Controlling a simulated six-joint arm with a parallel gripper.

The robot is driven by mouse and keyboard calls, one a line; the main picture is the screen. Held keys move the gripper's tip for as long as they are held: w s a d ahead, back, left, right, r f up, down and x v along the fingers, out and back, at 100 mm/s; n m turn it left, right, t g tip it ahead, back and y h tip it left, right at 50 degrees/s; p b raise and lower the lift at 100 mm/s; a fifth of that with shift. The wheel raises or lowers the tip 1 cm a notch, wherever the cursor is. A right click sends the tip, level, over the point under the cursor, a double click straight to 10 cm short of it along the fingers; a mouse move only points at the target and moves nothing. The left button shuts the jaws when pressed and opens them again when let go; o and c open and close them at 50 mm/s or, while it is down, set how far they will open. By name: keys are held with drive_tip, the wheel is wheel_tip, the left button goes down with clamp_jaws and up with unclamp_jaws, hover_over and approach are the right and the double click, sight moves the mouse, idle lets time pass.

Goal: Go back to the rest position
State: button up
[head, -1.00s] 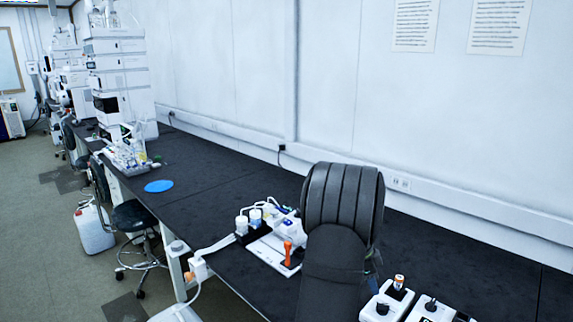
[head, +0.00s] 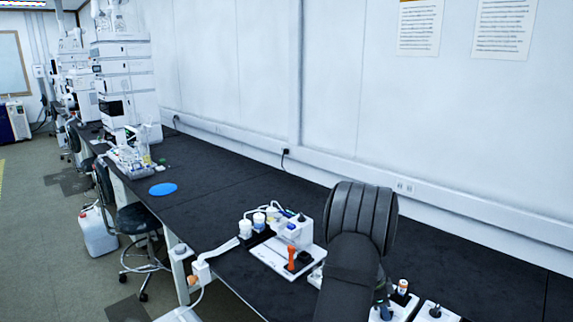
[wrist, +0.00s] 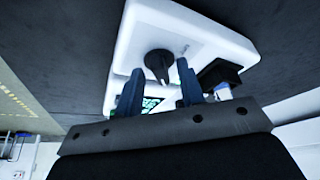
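My gripper shows in the wrist view (wrist: 160,82) with its two blue fingers apart and nothing held between them. Beyond the fingertips is a white device (wrist: 165,30) with a black pointed knob (wrist: 158,64). A small green-lit display shows partly behind the left finger. In the head view my dark arm reaches over the bench at centre right and hides much of what lies behind it. The gripper's fingers cannot be made out clearly there.
A white device with an orange-handled part (head: 291,258) stands left of my arm. White-capped bottles (head: 245,228) stand beside it. A white device with a black knob (head: 435,311) is at the lower right.

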drive_tip(key=s+v, duration=0.1)
drive_tip(key=v, duration=1.7)
drive_tip(key=x, duration=1.1)
drive_tip(key=w+x, duration=0.1)
drive_tip(key=x, duration=0.5)
drive_tip(key=shift+d+f, duration=0.1)
drive_tip(key=shift+f, duration=0.1)
drive_tip(key=shift+d+f, duration=0.15)
drive_tip(key=shift+f, duration=0.2)
drive_tip(key=shift+s+r+n, duration=0.1)
drive_tip(key=shift+n, duration=0.6)
drive_tip(key=n+t, duration=0.1)
drive_tip(key=n, duration=0.1)
drive_tip(key=n+t, duration=0.1)
drive_tip(key=n, duration=0.3)
drive_tip(key=shift+s+d+t+y, duration=0.1)
drive_tip(key=shift+s+t+y, duration=0.2)
drive_tip(key=shift+t+y, duration=0.1)
drive_tip(key=shift+s+d+n+t+y, duration=0.1)
drive_tip(key=shift+n+t+y, duration=0.15)
drive_tip(key=shift+n, duration=0.65)
drive_tip(key=shift+s+n+t+y, duration=0.1)
drive_tip(key=shift+n+t+y, duration=0.15)
drive_tip(key=shift+n, duration=1.25)
drive_tip(key=shift+d+n+t+y, duration=0.15)
drive_tip(key=shift+n+t+y, duration=0.3)
drive_tip(key=shift+n, duration=0.85)
